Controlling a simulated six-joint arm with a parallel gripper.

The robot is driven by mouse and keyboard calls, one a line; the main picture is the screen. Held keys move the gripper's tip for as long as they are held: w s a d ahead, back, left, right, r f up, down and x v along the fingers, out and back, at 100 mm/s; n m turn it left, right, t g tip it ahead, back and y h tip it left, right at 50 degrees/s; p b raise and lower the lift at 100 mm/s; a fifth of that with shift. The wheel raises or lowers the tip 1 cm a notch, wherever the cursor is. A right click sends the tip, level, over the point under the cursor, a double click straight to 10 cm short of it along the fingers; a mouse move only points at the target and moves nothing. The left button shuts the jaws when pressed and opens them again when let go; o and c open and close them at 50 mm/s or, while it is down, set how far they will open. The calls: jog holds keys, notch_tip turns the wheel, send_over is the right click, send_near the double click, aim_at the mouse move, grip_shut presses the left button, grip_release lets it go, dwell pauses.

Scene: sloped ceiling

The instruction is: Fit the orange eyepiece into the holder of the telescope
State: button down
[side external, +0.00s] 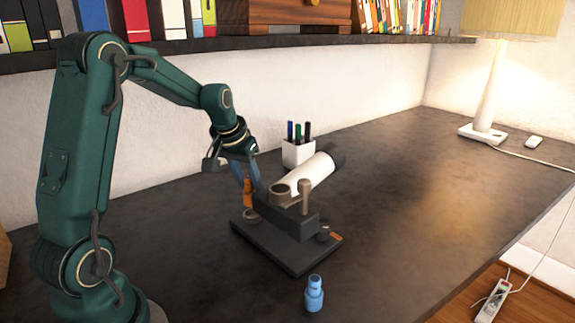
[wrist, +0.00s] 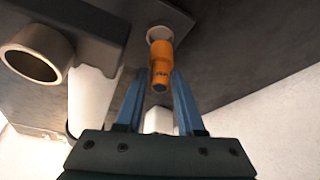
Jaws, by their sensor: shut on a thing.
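The orange eyepiece (side external: 249,192) is upright between the blue fingers of my gripper (side external: 245,178), which is shut on it. In the wrist view the orange eyepiece (wrist: 161,62) sits between the fingertips (wrist: 158,76), its far end overlapping a small ring (wrist: 158,33). That ring (side external: 251,215) is on the left of the dark base (side external: 290,258); I cannot tell whether the eyepiece is inside it or just above. The telescope's white tube (side external: 312,173) slants up to the right. A larger open ring holder (side external: 281,190) is at its near end, and also shows in the wrist view (wrist: 36,52).
A blue eyepiece-like piece (side external: 314,294) stands on the desk in front of the base. A white pen cup (side external: 298,153) is behind the telescope. A brown post (side external: 305,197) rises beside the ring holder. A lamp (side external: 487,100) stands far right. The desk's right half is clear.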

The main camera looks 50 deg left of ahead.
aim_at(250, 192)
jog(key=shift+w+d+f, duration=0.1)
jog(key=shift+w+f, duration=0.05)
jog(key=shift+f, duration=1.95)
jog(key=shift+f, duration=0.1)
jog(key=c, duration=0.8)
grip_release()
